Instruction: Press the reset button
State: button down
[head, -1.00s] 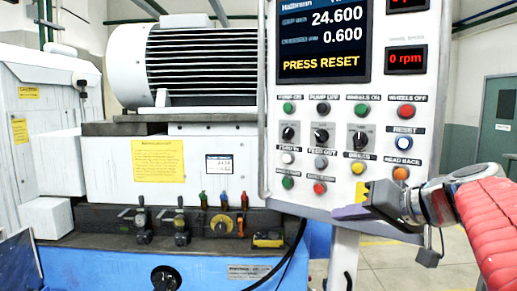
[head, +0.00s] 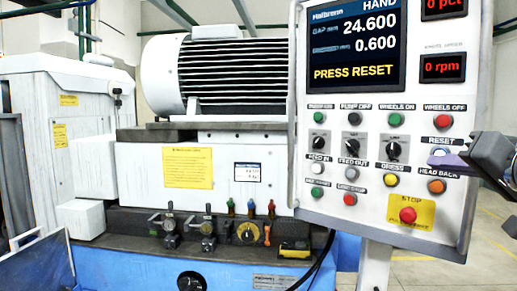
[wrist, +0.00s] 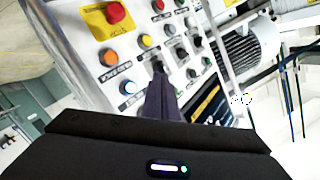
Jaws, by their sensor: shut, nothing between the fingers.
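The control panel (head: 330,200) stands at the right in the head view, and its screen (head: 352,45) reads PRESS RESET. The reset button (head: 439,152) is pale blue-white, under the RESET label, and partly covered by my finger. In the wrist view the reset button (wrist: 128,88) glows pale blue, left of my fingers. My gripper (head: 436,160) has purple fingers, shut and empty, in front of the panel just by the button. In the wrist view my gripper (wrist: 159,72) points at the panel beside the button. I cannot tell whether it touches the panel.
The orange HEAD BACK button (head: 436,186) is below the reset button, and a red stop button (head: 408,215) sits on a yellow plate lower left of it. A red WHEELS OFF button (head: 443,121) is above. Open floor (head: 487,250) lies right of the panel.

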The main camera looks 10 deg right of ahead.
jog(key=w+d, duration=0.5)
jog(key=d, duration=0.1)
jog(key=shift+w+d, duration=0.2)
jog(key=shift+w, duration=0.05)
jog(key=shift+w+d, duration=0.1)
jog(key=shift+d, duration=0.05)
dwell(2.1)
jog(key=shift+w+d, duration=0.15)
jog(key=shift+d, duration=0.05)
jog(key=shift+w+d, duration=0.35)
jog(key=shift+d, duration=0.05)
dwell(1.2)
jog(key=shift+s+a, duration=0.65)
jog(key=shift+a, duration=0.1)
dwell(0.4)
jog(key=shift+s+a, duration=1.6)
jog(key=shift+a, duration=0.3)
